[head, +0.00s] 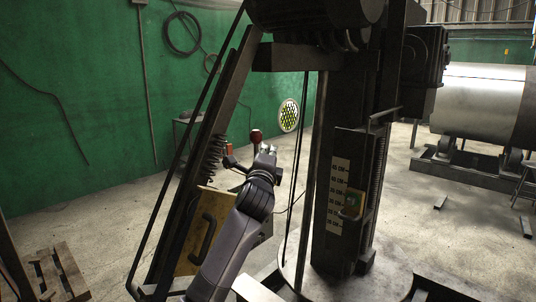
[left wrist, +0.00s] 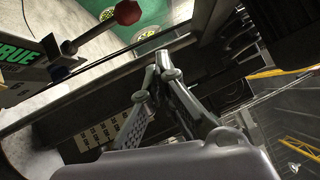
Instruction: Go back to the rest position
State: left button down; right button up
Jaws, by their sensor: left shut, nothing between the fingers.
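My left gripper (head: 266,156) is raised in front of a dark machine, and its arm comes up from the bottom of the head view. In the left wrist view my left gripper (left wrist: 163,62) has its fingertips together with nothing between them. A lever with a dark red knob (head: 255,136) stands just beside the fingertips in the head view. In the left wrist view the red knob (left wrist: 127,12) is at the upper left, apart from the fingers. My right gripper is in neither view.
The dark machine column (head: 345,120) with a white scale plate (head: 338,190) stands close on the right. A slanted frame and a yellow panel (head: 207,228) are close on the left. A wooden pallet (head: 55,275) lies at lower left. A metal drum (head: 480,100) is behind right.

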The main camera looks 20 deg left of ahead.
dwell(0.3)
pick_arm(q)
notch_tip(320, 180, down, 33)
jog(key=d+n+g+h+b, duration=0.1)
jog(key=d+n+g+h, duration=0.15)
jog(key=g, duration=0.25)
jog(key=s+f+n+g+h, duration=0.15)
jog(key=s+f, duration=0.35)
jog(key=f, duration=0.5)
jog(key=s+f+n+g+y, duration=0.1)
jog(key=s+f+g, duration=0.1)
jog(key=s+f, duration=0.5)
jog(key=s+f+n+g+h, duration=0.1)
jog(key=s+f, duration=0.2)
jog(key=f, duration=0.9)
jog(key=s+d+f+n+g+b, duration=0.1)
jog(key=s+f+n+g, duration=0.1)
jog(key=s+f, duration=0.95)
jog(key=s+d+f+n+g+b, duration=0.1)
jog(key=s+f+n+g, duration=0.2)
jog(key=s+f, duration=0.8)
jog(key=s+f+n+g, duration=0.2)
jog(key=s, duration=1.3)
jog(key=s+d+f+n+g+h, duration=0.1)
jog(key=s+f+n, duration=0.1)
jog(key=s, duration=1.4)
jog(key=shift+f+g, duration=0.35)
jog(key=shift+f, duration=0.4)
